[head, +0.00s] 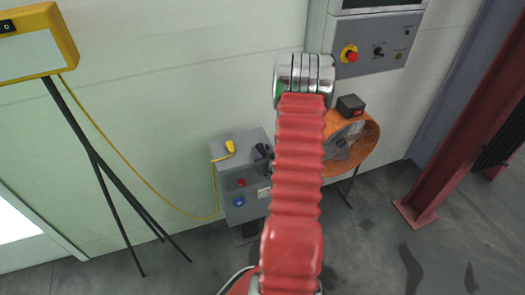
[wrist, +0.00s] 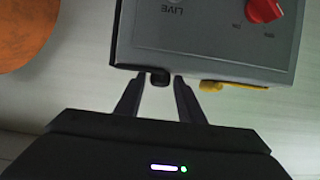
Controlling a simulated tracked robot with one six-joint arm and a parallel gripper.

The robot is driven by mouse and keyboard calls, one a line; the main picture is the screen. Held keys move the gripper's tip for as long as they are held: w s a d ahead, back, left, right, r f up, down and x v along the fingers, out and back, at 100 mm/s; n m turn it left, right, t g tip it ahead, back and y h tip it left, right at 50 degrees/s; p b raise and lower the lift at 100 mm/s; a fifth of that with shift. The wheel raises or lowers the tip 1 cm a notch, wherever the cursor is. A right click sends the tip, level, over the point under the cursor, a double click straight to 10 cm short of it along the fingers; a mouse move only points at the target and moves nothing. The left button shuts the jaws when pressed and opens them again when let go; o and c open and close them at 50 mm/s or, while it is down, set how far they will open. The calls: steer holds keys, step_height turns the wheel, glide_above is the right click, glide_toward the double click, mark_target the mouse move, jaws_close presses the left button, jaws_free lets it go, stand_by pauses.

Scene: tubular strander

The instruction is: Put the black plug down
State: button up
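The black plug (wrist: 160,78) shows in the wrist view at the edge of the grey box, between my fingertips. My gripper (wrist: 159,77) is open, with a narrow gap on each side of the plug. The grey box (wrist: 200,40) appears upside down, with a LIVE label and a red knob. In the head view the grey box (head: 236,165) stands low behind my red arm. A dark shape beside my arm there could be the plug or part of my gripper. How the plug meets the box is hidden.
A yellow plug (head: 229,148) with a yellow cable sits on the box, near the black plug; it also shows in the wrist view (wrist: 232,85). An orange round housing (head: 369,140) stands to the right. A black-legged stand (head: 100,165) is left. A control panel (head: 375,45) is above.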

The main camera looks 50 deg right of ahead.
steer(key=shift+o, duration=0.9)
steer(key=shift+r, duration=0.1)
steer(key=shift+r, duration=0.2)
steer(key=shift+s+r, duration=0.15)
steer(key=v, duration=1.1)
steer(key=shift+s+a, duration=0.2)
steer(key=shift+s, duration=0.1)
steer(key=shift+w+r, duration=0.1)
